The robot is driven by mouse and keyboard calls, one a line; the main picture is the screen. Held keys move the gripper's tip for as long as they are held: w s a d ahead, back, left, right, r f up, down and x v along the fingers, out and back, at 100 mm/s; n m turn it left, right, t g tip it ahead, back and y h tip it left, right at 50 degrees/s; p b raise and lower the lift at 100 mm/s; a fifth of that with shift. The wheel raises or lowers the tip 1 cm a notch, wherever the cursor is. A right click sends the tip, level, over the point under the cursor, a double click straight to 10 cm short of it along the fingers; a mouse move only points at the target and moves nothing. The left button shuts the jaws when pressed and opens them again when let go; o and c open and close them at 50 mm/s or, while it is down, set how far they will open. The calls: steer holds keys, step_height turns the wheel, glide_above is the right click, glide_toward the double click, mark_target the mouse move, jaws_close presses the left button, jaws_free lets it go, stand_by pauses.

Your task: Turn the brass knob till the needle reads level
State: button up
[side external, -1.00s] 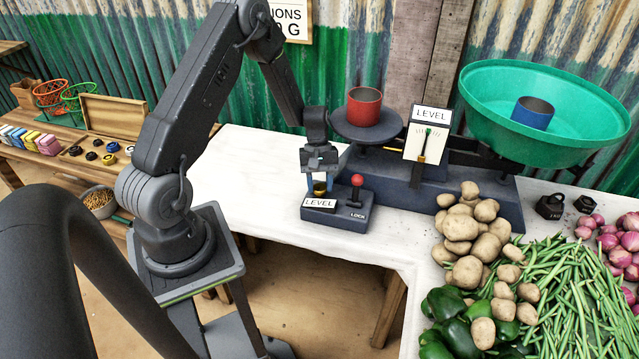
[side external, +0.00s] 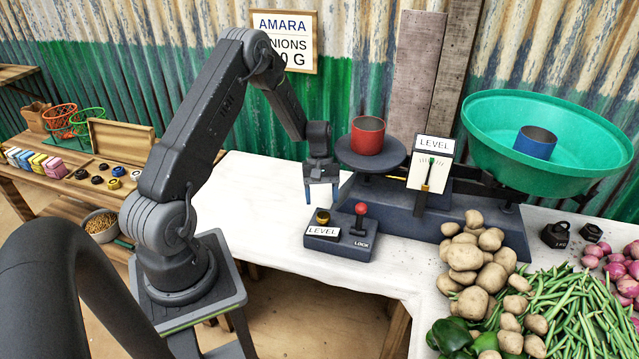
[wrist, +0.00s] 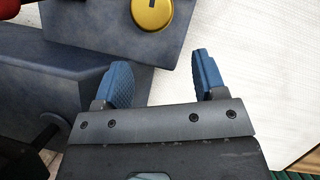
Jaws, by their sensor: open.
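The brass knob (side external: 323,217) stands on a dark blue block (side external: 338,243) with a LEVEL label on its front. The knob also shows at the top of the wrist view (wrist: 153,13), with a dark mark on its face. My gripper (side external: 322,194) is open and empty, above and behind the knob, apart from it. In the wrist view its blue fingers (wrist: 158,72) are spread below the knob. The scale's needle (side external: 430,175) stands near the middle of the white dial card (side external: 442,174), under a LEVEL sign; its exact reading is too small to tell.
A red-topped LOCK lever (side external: 361,209) stands right of the knob. The scale holds a red cup (side external: 368,136) on its plate and a blue cup (side external: 535,143) in its green pan (side external: 590,150). Potatoes (side external: 470,255) lie right. The white cloth (side external: 250,200) is clear at left.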

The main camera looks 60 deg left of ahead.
steer(key=w+a, duration=0.2)
steer(key=a, duration=0.5)
steer(key=shift+w, duration=0.4)
steer(key=a+r+m+y, duration=0.1)
steer(key=a+r+y, duration=0.15)
steer(key=r, duration=0.35)
steer(key=a+r+m+y, duration=0.1)
steer(key=a+r+y, duration=0.1)
steer(key=r+y, duration=0.25)
steer(key=d+r+m+t, duration=0.2)
steer(key=d+r, duration=0.6)
steer(key=r, duration=0.2)
steer(key=s+d+r+m+t+h, duration=0.1)
steer(key=s+d+r+m, duration=0.3)
steer(key=s+d, duration=0.6)
steer(key=s+d+r+m+t+h, duration=0.2)
steer(key=s+d+r+m+t, duration=0.2)
steer(key=s+d, duration=0.6)
steer(key=d+r+m, duration=0.1)
steer(key=d, duration=0.4)
steer(key=shift+d+r+m, duration=0.15)
steer(key=shift+d+m, duration=0.15)
